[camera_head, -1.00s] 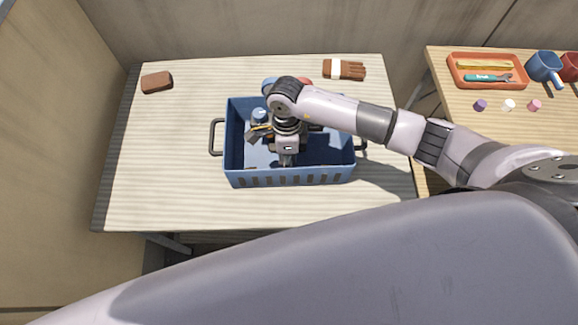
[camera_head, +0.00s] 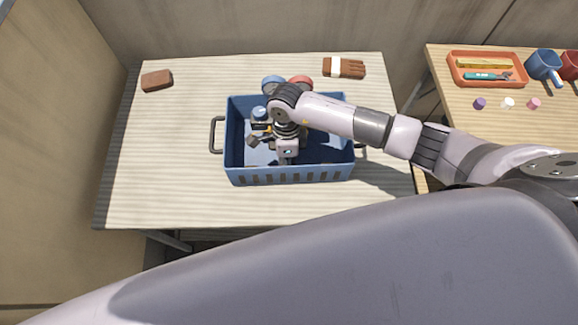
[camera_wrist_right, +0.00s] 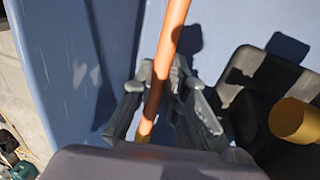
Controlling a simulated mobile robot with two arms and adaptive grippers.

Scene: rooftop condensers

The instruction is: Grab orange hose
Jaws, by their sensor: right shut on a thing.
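The orange hose (camera_wrist_right: 171,45) shows in the right wrist view as a smooth orange length running between the fingers of my right gripper (camera_wrist_right: 158,92). The gripper is shut on it, with the blue wall of the crate close behind. In the head view my right gripper (camera_head: 287,152) is down inside the blue crate (camera_head: 290,177), and I cannot make out the hose there; the arm and gripper cover much of the inside. My left gripper is not in view.
In the crate are a blue-topped item (camera_head: 260,113) and, in the wrist view, a black item with a yellow end (camera_wrist_right: 292,120). An orange tray (camera_head: 488,84) is on the right table.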

